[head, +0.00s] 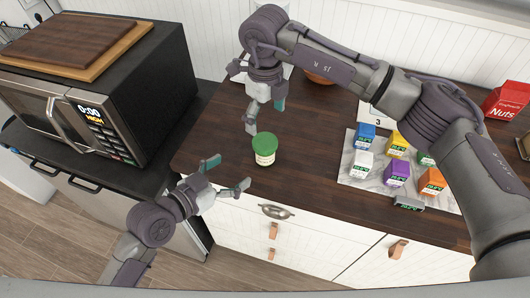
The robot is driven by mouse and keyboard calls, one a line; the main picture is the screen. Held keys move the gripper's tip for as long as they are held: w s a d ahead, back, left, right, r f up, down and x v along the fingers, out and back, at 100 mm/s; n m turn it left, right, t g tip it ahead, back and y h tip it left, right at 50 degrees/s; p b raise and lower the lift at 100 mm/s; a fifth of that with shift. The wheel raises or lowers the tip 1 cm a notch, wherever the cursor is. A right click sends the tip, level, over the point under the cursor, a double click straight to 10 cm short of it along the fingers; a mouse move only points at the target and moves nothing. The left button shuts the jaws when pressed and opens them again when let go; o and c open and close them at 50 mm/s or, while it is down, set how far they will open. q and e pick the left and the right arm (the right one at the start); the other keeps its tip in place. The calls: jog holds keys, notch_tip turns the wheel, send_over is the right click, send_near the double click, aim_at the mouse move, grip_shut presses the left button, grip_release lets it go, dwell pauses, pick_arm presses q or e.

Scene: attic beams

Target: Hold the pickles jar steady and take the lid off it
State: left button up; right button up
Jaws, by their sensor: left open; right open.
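The pickles jar (264,157) stands upright on the dark wooden counter near its front edge. Its green lid (264,144) sits on top, and a pale label shows below it. My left gripper (230,174) is open and empty, to the left of the jar and a little nearer the front, its fingers spread toward the jar without touching it. My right gripper (265,117) is open and empty, above and behind the jar. Its fingers point down, apart from the lid.
A microwave (88,117) with wooden boards (74,43) on top stands at the left. At the right, a light marble board (354,178) holds several small coloured cartons. A red nuts package (506,101) is at the far right. The counter around the jar is clear.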

aim_at(265, 149)
pick_arm(q)
jog(key=x, duration=1.3)
jog(key=shift+w+d+f, duration=0.15)
pick_arm(e)
jog(key=shift+a+f, duration=0.1)
